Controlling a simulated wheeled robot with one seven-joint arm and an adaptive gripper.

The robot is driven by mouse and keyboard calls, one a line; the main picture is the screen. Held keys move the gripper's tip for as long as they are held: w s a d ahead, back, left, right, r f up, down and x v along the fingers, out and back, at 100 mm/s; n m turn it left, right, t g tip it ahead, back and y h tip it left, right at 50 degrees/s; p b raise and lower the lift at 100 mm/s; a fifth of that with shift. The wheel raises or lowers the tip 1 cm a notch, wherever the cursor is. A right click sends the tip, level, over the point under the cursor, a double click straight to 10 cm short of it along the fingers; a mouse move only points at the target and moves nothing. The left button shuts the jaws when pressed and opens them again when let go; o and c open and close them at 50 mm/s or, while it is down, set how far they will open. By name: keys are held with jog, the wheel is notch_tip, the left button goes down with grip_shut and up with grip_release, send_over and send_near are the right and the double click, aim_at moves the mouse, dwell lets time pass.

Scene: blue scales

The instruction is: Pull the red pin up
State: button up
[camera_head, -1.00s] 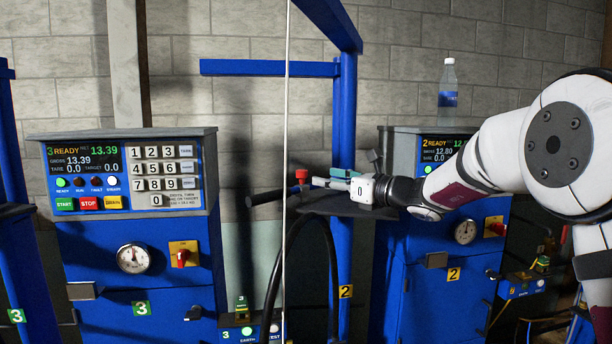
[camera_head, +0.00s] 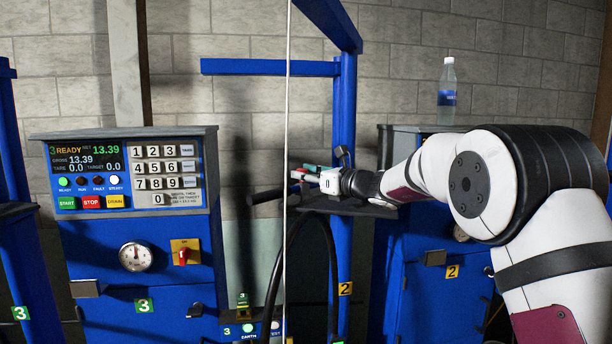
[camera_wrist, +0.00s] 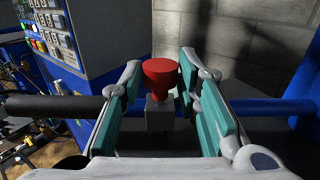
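The red pin (camera_wrist: 160,73) has a round red knob on a grey square block (camera_wrist: 160,112), in the middle of the wrist view. My gripper (camera_wrist: 160,88) is open, with one teal-padded finger on each side of the pin and a gap on both sides. The right finger looks closer to the knob than the left one. In the head view the red knob (camera_head: 297,174) shows just left of my gripper (camera_head: 313,169), partly hidden by the fingers. The pin stands upright at the blue post (camera_head: 343,120).
A black handle (camera_wrist: 55,107) sticks out left of the pin, with a blue bar (camera_wrist: 270,110) to the right. A thin pale cable (camera_head: 286,90) hangs in front. Blue scale cabinets (camera_head: 140,275) stand on both sides, and a bottle (camera_head: 447,92) stands atop the right one.

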grip_shut()
jog(key=shift+r+b, duration=0.4)
jog(key=shift+r, duration=1.35)
jog(key=o, duration=0.6)
grip_release()
jog(key=shift+o, duration=0.2)
jog(key=shift+f, duration=0.1)
jog(key=v, duration=1.2)
